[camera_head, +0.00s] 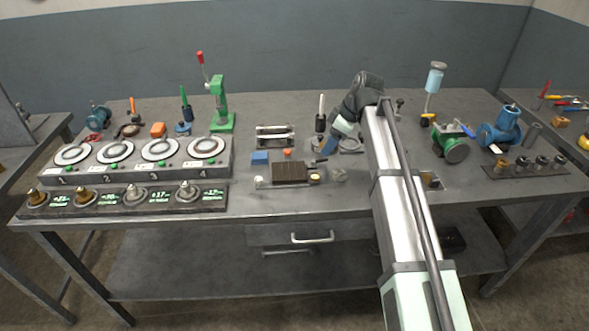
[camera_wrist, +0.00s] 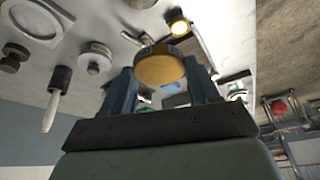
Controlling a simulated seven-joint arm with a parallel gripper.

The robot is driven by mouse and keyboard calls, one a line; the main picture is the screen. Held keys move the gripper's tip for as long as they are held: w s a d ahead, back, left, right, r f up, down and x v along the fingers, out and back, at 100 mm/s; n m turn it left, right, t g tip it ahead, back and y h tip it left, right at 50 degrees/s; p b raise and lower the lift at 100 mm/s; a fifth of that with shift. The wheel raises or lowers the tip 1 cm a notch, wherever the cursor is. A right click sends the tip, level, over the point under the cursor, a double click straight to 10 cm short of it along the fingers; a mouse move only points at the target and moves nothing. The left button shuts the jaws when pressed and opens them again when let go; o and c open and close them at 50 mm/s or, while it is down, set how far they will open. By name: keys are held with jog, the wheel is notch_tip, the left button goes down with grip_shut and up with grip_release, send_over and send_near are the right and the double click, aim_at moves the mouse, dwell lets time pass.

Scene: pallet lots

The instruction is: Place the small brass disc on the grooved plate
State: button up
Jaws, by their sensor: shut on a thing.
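The small brass disc (camera_wrist: 160,66) is held between the two blue fingers of my gripper (camera_wrist: 162,80), in the middle of the wrist view. In the head view my gripper (camera_head: 328,146) is over the bench, behind and to the right of the grooved plate; I cannot make out the disc there. The grooved plate (camera_head: 290,172) looks like a dark brown ribbed block on a low grey base near the bench's front middle. No disc shows on its ribs. I cannot clearly pick the plate out in the wrist view.
A blue block (camera_head: 260,157) and an orange piece (camera_head: 287,153) lie behind the plate. A small yellowish piece (camera_head: 314,177) is at its right. A row of numbered dials (camera_head: 116,151) stands left. A green press (camera_head: 219,105) stands behind. Bare bench lies in front.

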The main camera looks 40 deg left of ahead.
jog(key=r+n, duration=0.1)
jog(key=r, duration=0.1)
send_over(287, 170)
jog(key=d, duration=0.2)
jog(key=shift+m, duration=1.3)
jog(key=shift+t, duration=0.4)
jog(key=shift+w+a+f, duration=0.1)
jog(key=shift+a+f, duration=0.05)
jog(key=shift+f, duration=2.3)
jog(key=shift+w+a+f, duration=0.1)
jog(key=shift+a+f, duration=0.05)
jog(key=shift+f, duration=2.3)
jog(key=shift+f, duration=0.1)
jog(key=o, duration=1.3)
jog(key=v, duration=1.2)
